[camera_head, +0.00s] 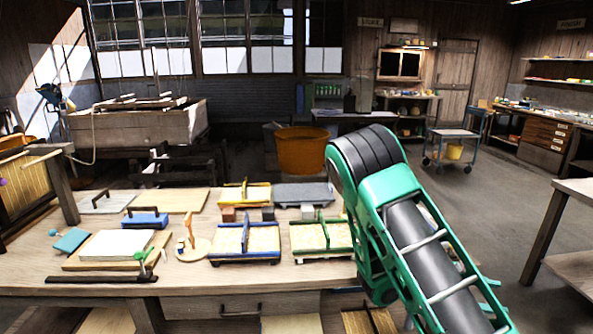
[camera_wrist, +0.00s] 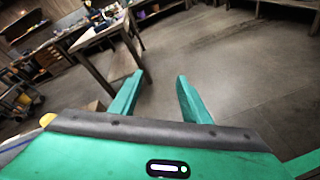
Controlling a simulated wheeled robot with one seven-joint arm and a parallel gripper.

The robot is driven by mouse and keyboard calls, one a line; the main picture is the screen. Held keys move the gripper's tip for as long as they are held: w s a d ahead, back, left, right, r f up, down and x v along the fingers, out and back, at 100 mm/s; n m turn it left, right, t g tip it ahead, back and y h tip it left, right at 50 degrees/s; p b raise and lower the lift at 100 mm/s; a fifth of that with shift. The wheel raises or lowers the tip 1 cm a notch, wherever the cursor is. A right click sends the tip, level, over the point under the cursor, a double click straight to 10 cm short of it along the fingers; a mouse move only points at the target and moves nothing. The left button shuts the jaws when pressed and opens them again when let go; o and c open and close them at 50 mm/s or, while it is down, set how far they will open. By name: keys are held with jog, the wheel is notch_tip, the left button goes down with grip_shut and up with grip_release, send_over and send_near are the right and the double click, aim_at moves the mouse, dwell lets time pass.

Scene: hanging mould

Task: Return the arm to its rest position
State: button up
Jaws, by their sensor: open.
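My gripper (camera_wrist: 158,88) shows in the wrist view with its two green fingers spread apart. Nothing is between them; bare floor lies beyond. In the head view my green and black arm rises at the right of the workbench and covers its right end. The gripper itself cannot be made out in the head view.
The workbench (camera_head: 185,283) holds a blue-framed mould (camera_head: 245,243), a green-framed mould (camera_head: 320,236) and a white slab (camera_head: 117,245). An orange tub (camera_head: 301,150) stands behind. A wheeled cart (camera_head: 452,146) stands back right. A table (camera_head: 575,188) stands at the right edge. Floor between is open.

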jog(key=s+a+r+m+g+y, duration=0.2)
jog(key=s+a+m+g+y, duration=0.1)
jog(key=s+m+y, duration=0.7)
jog(key=s+a+r+m+t+y, duration=0.4)
jog(key=s+a+r+m, duration=0.3)
jog(key=s+a+r, duration=0.3)
jog(key=s+a+y, duration=0.1)
jog(key=s+a, duration=0.1)
jog(key=s, duration=0.1)
jog(key=shift+r+m, duration=0.3)
jog(key=shift+r, duration=0.1)
jog(key=shift+d, duration=0.1)
jog(key=shift+w+f, duration=0.25)
jog(key=shift+w, duration=0.4)
dwell(0.5)
